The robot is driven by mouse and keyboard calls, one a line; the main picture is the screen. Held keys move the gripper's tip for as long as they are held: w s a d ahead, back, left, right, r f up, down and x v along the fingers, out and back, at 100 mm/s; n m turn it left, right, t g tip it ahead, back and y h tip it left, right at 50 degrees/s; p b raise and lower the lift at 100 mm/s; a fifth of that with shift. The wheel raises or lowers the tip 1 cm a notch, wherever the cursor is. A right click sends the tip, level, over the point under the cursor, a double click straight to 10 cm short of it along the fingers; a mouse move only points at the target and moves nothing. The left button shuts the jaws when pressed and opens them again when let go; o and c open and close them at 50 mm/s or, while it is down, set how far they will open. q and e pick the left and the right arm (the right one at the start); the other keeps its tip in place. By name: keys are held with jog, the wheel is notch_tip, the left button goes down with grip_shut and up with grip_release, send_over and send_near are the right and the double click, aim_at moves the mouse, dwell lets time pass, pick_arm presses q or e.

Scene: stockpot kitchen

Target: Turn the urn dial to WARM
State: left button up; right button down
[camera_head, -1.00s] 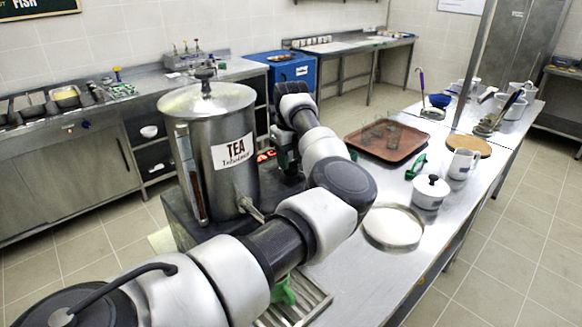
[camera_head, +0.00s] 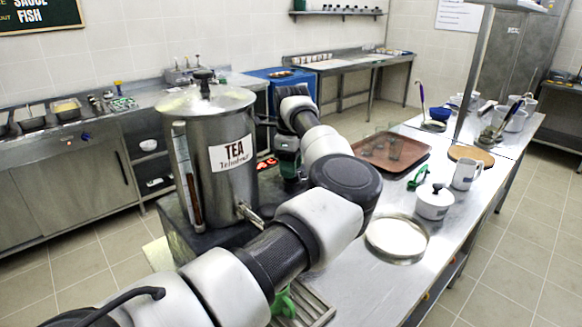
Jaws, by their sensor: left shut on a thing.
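The steel tea urn (camera_head: 207,120) stands upright on a dark base (camera_head: 188,222). It has a white TEA label (camera_head: 231,153), a lidded top and a tap (camera_head: 249,214) at its lower front. My left arm reaches in from the lower left and bends back toward the urn's right side. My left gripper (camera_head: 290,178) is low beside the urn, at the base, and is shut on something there. The dial and the fingertips' contact are hidden or too small to make out, so I cannot read the setting. My right gripper is not in view.
Right of my arm, the steel counter holds a brown tray (camera_head: 375,158) with glasses, a white lidded pot (camera_head: 434,202), a round pan (camera_head: 397,238) and a white mug (camera_head: 466,174). A drip grate (camera_head: 312,306) lies in front of the urn. A blue cabinet stands behind.

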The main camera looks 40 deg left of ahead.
pick_arm(q)
jog(key=shift+r, duration=0.15)
jog(key=o, duration=0.9)
jog(key=shift+o, duration=0.2)
notch_tip(320, 180, up, 11)
jog(key=b, duration=0.1)
dwell(0.4)
